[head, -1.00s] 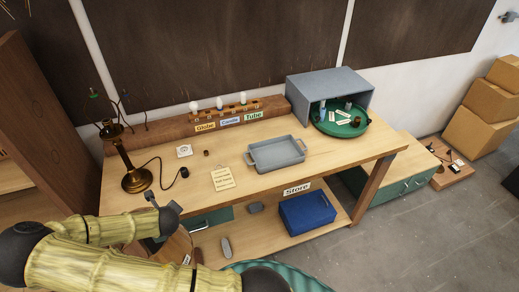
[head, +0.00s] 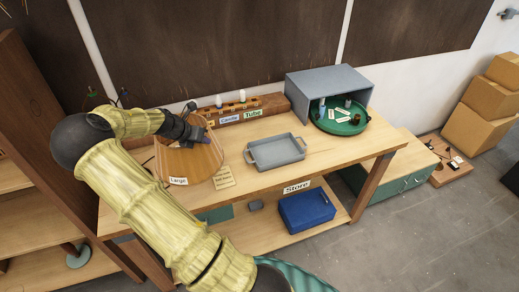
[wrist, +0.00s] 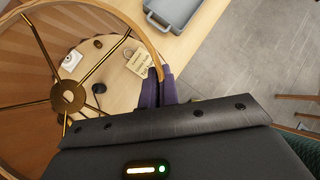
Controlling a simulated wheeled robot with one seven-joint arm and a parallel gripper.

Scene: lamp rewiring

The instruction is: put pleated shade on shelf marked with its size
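The pleated shade (head: 203,163) is an orange-brown cone with a tag reading "Large" (head: 178,181). It hangs over the left part of the workbench, in front of my arm's end. My gripper (head: 207,138) is shut on its upper rim. In the wrist view the purple fingers (wrist: 160,90) pinch the rim, and the shade's pleated inside (wrist: 22,65) and brass spokes fill the left. A wooden shelf unit (head: 75,262) stands at the left; no size mark on it is readable. The brass lamp is hidden in the head view.
The workbench holds a grey tray (head: 277,152), a paper note (head: 223,178), a bulb rack (head: 262,107) and a green turntable (head: 340,124) by a grey box (head: 330,86). A blue bin (head: 307,210) sits on its lower shelf. Grey floor (head: 410,240) is clear at the right.

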